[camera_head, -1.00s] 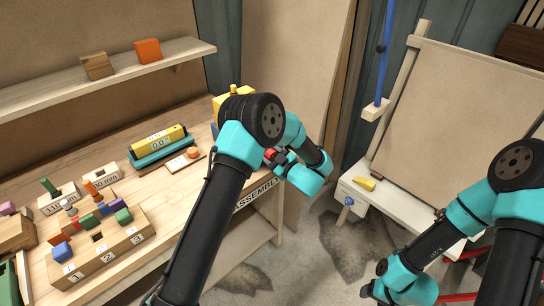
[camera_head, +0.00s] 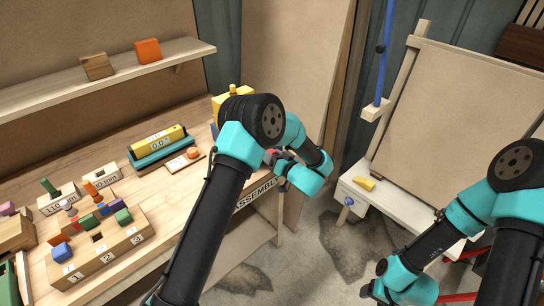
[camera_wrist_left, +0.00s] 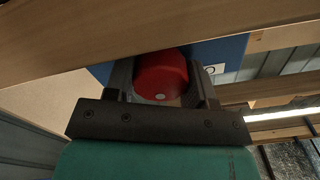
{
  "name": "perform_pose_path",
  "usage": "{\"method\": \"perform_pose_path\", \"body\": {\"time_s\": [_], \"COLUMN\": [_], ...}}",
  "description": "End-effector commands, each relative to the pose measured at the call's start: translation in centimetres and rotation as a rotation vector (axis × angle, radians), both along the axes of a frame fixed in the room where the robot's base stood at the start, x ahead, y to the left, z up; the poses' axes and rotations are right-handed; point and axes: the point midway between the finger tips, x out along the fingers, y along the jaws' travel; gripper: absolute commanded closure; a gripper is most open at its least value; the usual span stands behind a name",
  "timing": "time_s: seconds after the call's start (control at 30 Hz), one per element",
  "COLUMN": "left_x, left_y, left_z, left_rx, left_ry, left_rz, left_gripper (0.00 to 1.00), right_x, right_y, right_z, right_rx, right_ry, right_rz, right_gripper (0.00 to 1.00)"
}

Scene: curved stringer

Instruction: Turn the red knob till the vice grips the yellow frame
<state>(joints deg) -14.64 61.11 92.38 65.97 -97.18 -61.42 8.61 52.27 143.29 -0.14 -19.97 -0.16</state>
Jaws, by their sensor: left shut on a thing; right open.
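The red knob (camera_wrist_left: 162,76) shows in the left wrist view between the two dark fingers of my left gripper (camera_wrist_left: 162,88), which is shut on it. Behind the knob is the blue body of the vice (camera_wrist_left: 218,52), with a white label partly in view. In the head view the left gripper (camera_head: 272,157) is at the bench's front right corner, and my arm hides most of the vice. The yellow frame (camera_head: 222,101) shows only partly behind that arm, at the vice. My right gripper (camera_head: 374,292) is open and empty at the lower right, away from the bench.
The bench holds a numbered block tray (camera_head: 105,260), a yellow and teal level (camera_head: 160,145) and small blocks. A shelf (camera_head: 110,75) is above. A white table (camera_head: 385,200) with a yellow block (camera_head: 365,184) stands right. Floor lies between.

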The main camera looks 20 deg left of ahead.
Motion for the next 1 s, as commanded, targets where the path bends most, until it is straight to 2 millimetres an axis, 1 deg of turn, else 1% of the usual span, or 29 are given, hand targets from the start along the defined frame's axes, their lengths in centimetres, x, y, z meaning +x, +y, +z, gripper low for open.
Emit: {"method": "perform_pose_path", "body": {"time_s": [0.27,0.73,0.77,0.83,1.0], "left_x": [-0.05,-0.06,-0.06,-0.05,-0.03], "left_y": [-0.08,-0.08,-0.08,-0.07,-0.04], "left_z": [-0.08,-0.09,-0.09,-0.09,-0.04], "left_rx": [0.055,0.063,0.063,0.063,0.062], "left_ry": [0.091,0.105,0.105,0.105,0.103], "left_rz": [0.000,0.000,0.000,0.000,0.000], "left_gripper": [0.74,0.74,0.47,0.40,0.39], "right_x": [0.00,0.00,0.00,0.00,0.00], "right_y": [0.00,0.00,0.00,0.00,0.00], "right_z": [0.00,0.00,0.00,0.00,0.00], "right_rx": [0.000,0.000,0.000,0.000,0.000], "right_ry": [0.000,0.000,0.000,0.000,0.000], "right_rz": [0.000,0.000,0.000,0.000,0.000], "right_gripper": [0.39,0.39,0.39,0.39,0.39]}}
